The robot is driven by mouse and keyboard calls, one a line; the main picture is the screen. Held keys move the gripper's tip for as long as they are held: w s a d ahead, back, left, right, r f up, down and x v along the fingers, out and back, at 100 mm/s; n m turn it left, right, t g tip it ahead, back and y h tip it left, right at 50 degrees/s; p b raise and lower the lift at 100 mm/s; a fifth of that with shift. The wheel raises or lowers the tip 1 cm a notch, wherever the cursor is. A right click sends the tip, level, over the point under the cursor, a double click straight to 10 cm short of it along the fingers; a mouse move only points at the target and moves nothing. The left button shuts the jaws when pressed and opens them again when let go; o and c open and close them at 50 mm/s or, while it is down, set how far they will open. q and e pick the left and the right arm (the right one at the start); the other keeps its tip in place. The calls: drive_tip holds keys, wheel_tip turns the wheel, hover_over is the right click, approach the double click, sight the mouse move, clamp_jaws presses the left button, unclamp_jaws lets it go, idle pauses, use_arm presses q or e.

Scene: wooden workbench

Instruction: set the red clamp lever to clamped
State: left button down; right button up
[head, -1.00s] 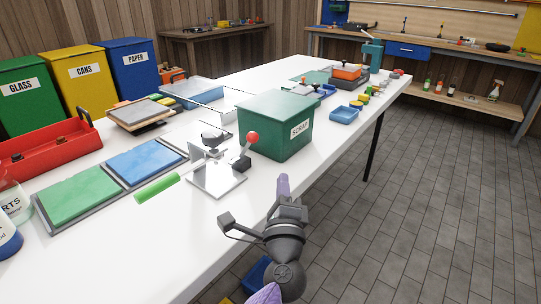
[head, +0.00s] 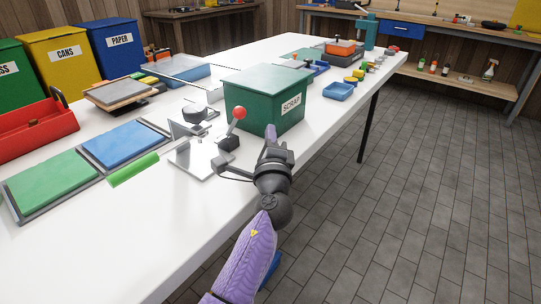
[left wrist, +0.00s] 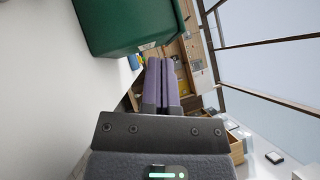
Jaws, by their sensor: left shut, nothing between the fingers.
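The red clamp lever shows as a red ball knob (head: 239,112) on a short stem, standing nearly upright from a dark base (head: 229,143). The base sits on a shiny metal plate (head: 205,160) at the table's front edge. My left gripper (head: 271,132) is shut and empty, to the right of the lever and apart from it, near the green scrap bin's front. In the left wrist view its two purple fingers (left wrist: 162,80) lie together, pointing past the bin. The lever is not visible in that view. My right gripper is not in view.
The green scrap bin (head: 262,100) stands just behind and right of the lever. Green (head: 48,182) and blue (head: 122,144) pads lie farther left. The white table (head: 110,245) is clear at the front left.

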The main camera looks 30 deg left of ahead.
sight(234, 124)
use_arm(q)
drive_tip(key=a, duration=0.1)
drive_tip(key=a+r+p, duration=0.1)
drive_tip(key=a, duration=0.1)
drive_tip(key=shift+s+a+r, duration=0.15)
drive_tip(key=shift+a+r, duration=0.05)
drive_tip(key=shift+r, duration=0.15)
drive_tip(key=shift+s+a, duration=0.15)
drive_tip(key=shift+a, duration=0.25)
